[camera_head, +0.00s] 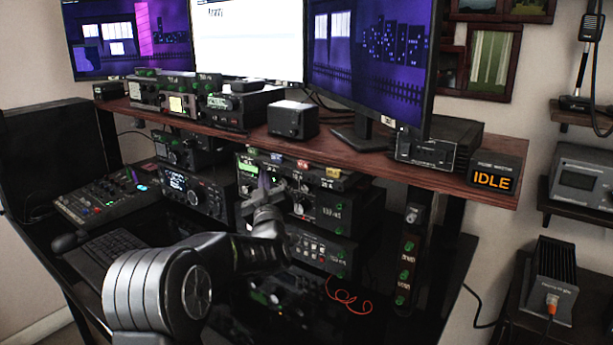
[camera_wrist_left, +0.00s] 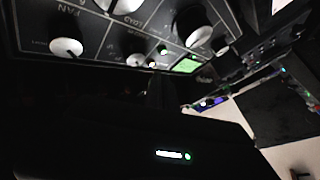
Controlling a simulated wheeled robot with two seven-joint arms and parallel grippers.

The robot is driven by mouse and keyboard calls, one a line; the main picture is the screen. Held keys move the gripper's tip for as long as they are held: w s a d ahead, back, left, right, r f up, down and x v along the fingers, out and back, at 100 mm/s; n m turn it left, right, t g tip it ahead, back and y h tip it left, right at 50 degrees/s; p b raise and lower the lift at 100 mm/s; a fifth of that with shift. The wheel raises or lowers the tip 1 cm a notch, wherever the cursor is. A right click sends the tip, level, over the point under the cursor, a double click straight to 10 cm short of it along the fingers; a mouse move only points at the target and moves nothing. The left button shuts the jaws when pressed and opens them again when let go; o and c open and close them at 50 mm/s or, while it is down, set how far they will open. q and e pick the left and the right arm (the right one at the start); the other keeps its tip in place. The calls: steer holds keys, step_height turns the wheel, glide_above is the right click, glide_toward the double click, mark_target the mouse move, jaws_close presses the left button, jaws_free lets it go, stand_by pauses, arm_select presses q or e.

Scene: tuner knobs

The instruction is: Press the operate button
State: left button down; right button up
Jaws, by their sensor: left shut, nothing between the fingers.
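My left gripper (camera_head: 266,182) is in front of the stacked radio units under the shelf, its fingers pointing at the front panels. It is shut and empty. In the left wrist view its dark fingers (camera_wrist_left: 160,92) reach up to a black panel (camera_wrist_left: 105,42) with several white knobs (camera_wrist_left: 66,47) and a small green-lit screen (camera_wrist_left: 187,65). Small lit spots show on the panel close to the fingertips. I cannot read which control is the operate button, nor tell whether the fingertips touch the panel. An orange "IDLE" sign (camera_head: 492,179) is lit on the shelf's right end. My right gripper is not in view.
A wooden shelf (camera_head: 350,158) with monitors and small units runs above the radio stack. A mixer (camera_head: 100,198) and keyboard (camera_head: 105,247) lie on the desk to the left. Green-knobbed controls (camera_head: 405,260) hang on the desk's right leg.

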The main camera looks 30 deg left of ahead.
arm_select(q)
steer(key=shift+w, duration=0.15)
stand_by(0.5)
steer(key=shift+w+b, duration=0.3)
steer(key=shift+w, duration=0.05)
stand_by(0.5)
steer(key=shift+s+b, duration=0.5)
steer(key=shift+b, duration=0.1)
